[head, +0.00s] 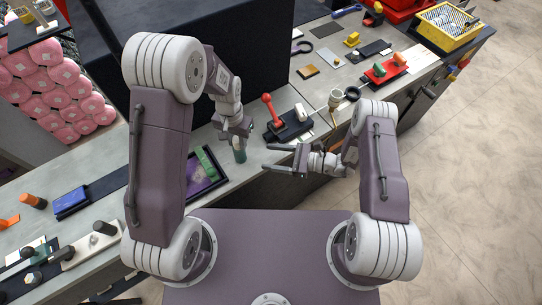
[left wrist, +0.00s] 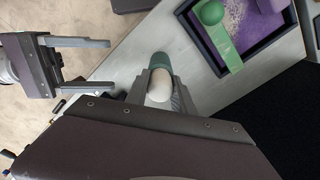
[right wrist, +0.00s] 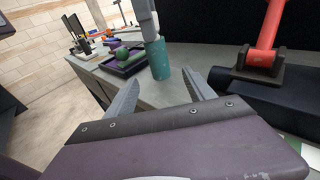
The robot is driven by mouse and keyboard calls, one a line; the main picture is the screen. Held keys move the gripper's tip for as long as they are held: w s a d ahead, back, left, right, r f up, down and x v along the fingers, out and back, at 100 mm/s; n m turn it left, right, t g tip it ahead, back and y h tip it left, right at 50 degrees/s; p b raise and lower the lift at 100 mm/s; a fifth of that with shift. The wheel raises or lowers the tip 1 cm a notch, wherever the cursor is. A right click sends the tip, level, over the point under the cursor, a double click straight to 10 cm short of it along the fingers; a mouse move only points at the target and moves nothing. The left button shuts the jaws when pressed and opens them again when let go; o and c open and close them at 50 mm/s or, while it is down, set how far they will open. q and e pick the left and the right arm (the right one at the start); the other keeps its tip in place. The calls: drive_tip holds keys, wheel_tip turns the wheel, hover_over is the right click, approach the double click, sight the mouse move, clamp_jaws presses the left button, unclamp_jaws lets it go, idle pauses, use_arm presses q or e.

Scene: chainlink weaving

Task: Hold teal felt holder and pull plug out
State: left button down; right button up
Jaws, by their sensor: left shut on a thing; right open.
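The teal felt holder (right wrist: 160,64) is a short upright cylinder on the grey bench; it also shows in the head view (head: 239,154) and the left wrist view (left wrist: 161,60). A white rounded plug (left wrist: 159,86) sits at its top in the left wrist view; how deep it goes in is hidden. My left gripper (left wrist: 160,82) is shut around the top of the holder and plug from above; which of the two its fingers touch is hard to tell. My right gripper (right wrist: 160,90) is open and empty, a little short of the holder; its fingers (head: 272,170) point left in the head view.
A dark tray (head: 219,182) with a green piece lies left of the holder. A red lever on a black base (head: 290,127) stands to the right. A tall black panel (head: 240,60) rises behind. The bench's front edge is close to my right gripper.

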sight(240, 153)
drive_tip(key=x, duration=1.2)
clamp_jaws()
drive_tip(key=c, duration=0.9)
unclamp_jaws()
drive_tip(key=c, duration=0.5)
use_arm(q)
drive_tip(key=c, duration=1.8)
unclamp_jaws()
use_arm(e)
clamp_jaws()
use_arm(q)
clamp_jaws()
